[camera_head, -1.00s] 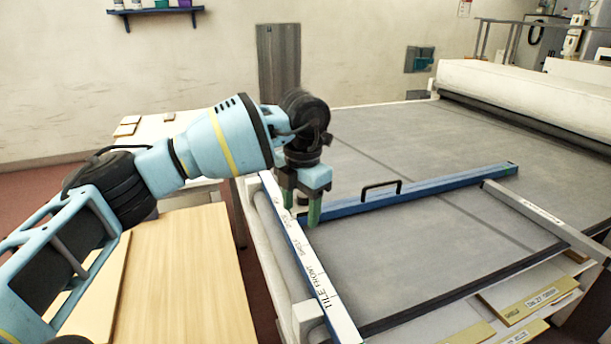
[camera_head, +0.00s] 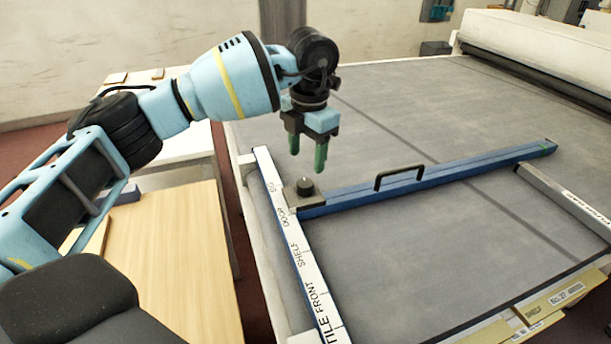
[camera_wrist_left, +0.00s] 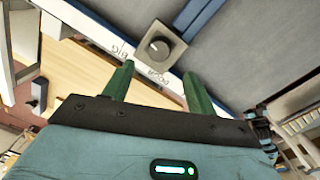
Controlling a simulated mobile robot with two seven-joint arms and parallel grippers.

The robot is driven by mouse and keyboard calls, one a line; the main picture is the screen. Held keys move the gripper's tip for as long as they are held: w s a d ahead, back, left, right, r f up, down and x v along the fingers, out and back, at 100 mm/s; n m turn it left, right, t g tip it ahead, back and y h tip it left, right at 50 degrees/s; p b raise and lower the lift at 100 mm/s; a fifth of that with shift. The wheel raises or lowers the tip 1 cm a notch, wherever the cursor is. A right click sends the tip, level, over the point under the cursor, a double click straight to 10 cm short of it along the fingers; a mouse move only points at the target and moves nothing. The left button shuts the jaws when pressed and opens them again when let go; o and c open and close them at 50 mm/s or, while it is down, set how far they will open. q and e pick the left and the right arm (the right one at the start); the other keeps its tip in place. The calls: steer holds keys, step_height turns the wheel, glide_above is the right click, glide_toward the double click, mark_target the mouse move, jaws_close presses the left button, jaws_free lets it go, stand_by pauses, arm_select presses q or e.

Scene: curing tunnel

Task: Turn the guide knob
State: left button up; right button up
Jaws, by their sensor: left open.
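The guide knob (camera_head: 305,187) is a small dark round knob on a grey square block. The block sits where the blue guide bar (camera_head: 350,190) meets the white labelled scale rail (camera_head: 290,235). My left gripper (camera_head: 307,164) is open and empty, above and a little behind the knob, with its green fingers pointing down. In the left wrist view the knob (camera_wrist_left: 158,46) shows clear of the fingertips (camera_wrist_left: 158,72), with a pale pointer mark on its top. The rail there carries printed words, among them DOOR and BIG. My right gripper is not in view.
A black handle (camera_head: 398,176) stands up from the blue bar, right of the knob. The grey conveyor belt (camera_head: 420,125) spreads around it. A wooden-topped table (camera_head: 180,255) stands at left. A white roller cover (camera_head: 540,45) is at the back right.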

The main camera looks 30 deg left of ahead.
mark_target(305, 183)
arm_select(q)
steer(key=f, duration=0.7)
steer(key=shift+w+a+f, duration=0.1)
steer(key=shift+a+f, duration=0.15)
steer(key=shift+f, duration=0.1)
steer(key=c, duration=1)
